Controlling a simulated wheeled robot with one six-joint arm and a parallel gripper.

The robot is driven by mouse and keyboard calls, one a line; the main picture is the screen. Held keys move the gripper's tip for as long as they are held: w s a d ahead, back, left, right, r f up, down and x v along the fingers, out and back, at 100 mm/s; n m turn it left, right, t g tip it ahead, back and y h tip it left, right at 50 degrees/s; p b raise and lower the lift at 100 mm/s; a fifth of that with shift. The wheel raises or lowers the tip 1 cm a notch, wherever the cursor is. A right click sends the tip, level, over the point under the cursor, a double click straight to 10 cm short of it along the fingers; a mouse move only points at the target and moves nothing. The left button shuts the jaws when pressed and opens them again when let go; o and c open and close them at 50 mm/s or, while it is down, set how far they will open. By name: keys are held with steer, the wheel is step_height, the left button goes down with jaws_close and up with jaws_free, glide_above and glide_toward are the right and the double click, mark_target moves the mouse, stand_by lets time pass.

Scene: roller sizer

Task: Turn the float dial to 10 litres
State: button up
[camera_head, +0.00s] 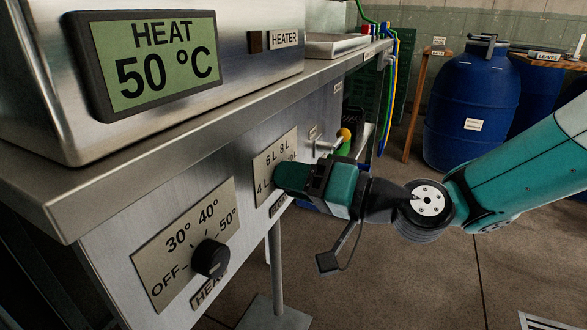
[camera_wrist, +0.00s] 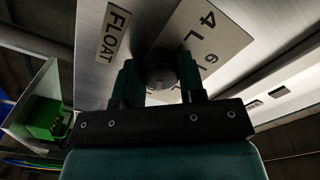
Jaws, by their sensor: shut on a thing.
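The float dial (camera_wrist: 161,66) is a dark round knob in the wrist view, on a pale plate (camera_wrist: 212,40) marked 4 L and 6 L. My gripper (camera_wrist: 161,80) is shut on this dial, with one finger on each side. In the head view my gripper (camera_head: 284,178) covers the dial. The plate there (camera_head: 262,164) shows 4 L, 6 L and 8 L; its right part is mostly hidden. The FLOAT label (camera_wrist: 113,34) sits beside the plate. Which mark the dial points to I cannot tell.
A heat dial (camera_head: 210,258) with OFF, 30°, 40° and 50° marks is on the same panel, nearer. A display (camera_head: 160,62) above reads HEAT 50 °C. The steel counter edge (camera_head: 200,130) overhangs the panel.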

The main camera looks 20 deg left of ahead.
steer(key=shift+m+p, duration=0.6)
steer(key=shift+m, duration=0.5)
steer(key=o, duration=0.9)
steer(key=shift+o, duration=0.2)
